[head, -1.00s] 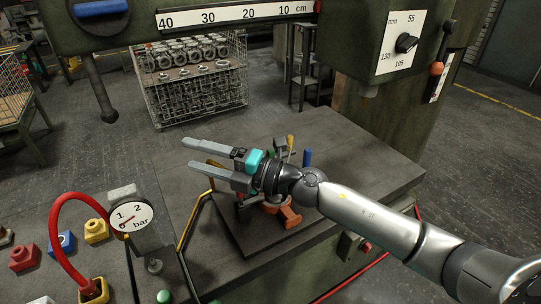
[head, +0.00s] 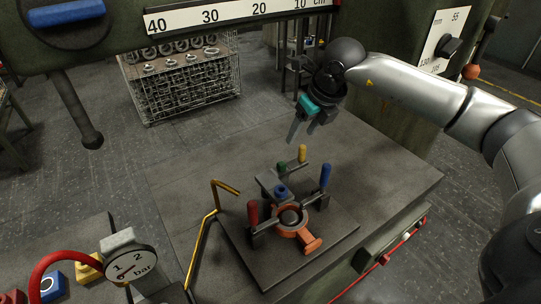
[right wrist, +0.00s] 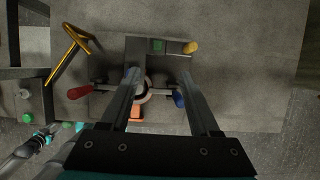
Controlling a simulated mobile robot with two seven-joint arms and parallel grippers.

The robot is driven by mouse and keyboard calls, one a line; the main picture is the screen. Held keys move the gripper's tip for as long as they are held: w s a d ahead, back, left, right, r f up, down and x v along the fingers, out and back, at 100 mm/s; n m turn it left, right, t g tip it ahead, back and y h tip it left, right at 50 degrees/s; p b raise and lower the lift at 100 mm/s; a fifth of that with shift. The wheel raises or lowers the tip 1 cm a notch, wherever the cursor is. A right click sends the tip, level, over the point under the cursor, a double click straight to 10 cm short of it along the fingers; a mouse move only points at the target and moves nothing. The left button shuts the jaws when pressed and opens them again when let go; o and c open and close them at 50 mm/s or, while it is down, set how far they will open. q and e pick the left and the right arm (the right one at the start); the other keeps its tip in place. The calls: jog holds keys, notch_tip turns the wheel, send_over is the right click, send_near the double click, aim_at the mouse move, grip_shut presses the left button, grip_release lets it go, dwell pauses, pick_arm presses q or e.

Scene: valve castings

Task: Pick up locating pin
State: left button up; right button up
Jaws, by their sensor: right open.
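My right gripper (head: 301,132) is open and empty. It points down above the far side of the fixture plate (head: 262,272). In the right wrist view its fingers (right wrist: 158,76) stand apart, partly covering the fixture. An orange valve casting (head: 312,243) sits on the fixture between red (head: 252,213) and blue (head: 325,177) handles. A blue-topped knob (head: 281,190) stands on a grey block behind it. I cannot tell for sure which part is the locating pin. My left gripper appears small at the right wrist view's lower left (right wrist: 50,130); its jaws are unclear.
A pressure gauge (head: 131,265) stands front left. A scale bar (head: 210,17) overhangs the rear. The table (head: 385,180) is bare at right.

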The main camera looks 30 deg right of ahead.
send_near(283, 164)
jog(key=b+x, duration=0.1)
jog(key=x, duration=0.3)
jog(key=shift+d+f, duration=0.1)
jog(key=shift+f, duration=0.05)
jog(key=x, duration=0.3)
jog(key=shift+w+a+f+b, duration=0.15)
jog(key=shift+a+f+b, duration=0.1)
jog(key=shift+b, duration=0.1)
jog(key=shift+w+d+f, duration=0.1)
jog(key=shift+w+f, duration=0.1)
jog(key=shift+f, duration=0.15)
pick_arm(q)
jog(key=shift+s+a+f, duration=0.15)
jog(key=shift+s+f, duration=0.8)
jog(key=shift+s, duration=0.05)
jog(key=shift+g, duration=0.3)
pick_arm(e)
jog(key=shift+c, duration=0.4)
pick_arm(q)
jog(key=shift+s, duration=0.2)
pick_arm(e)
grip_shut()
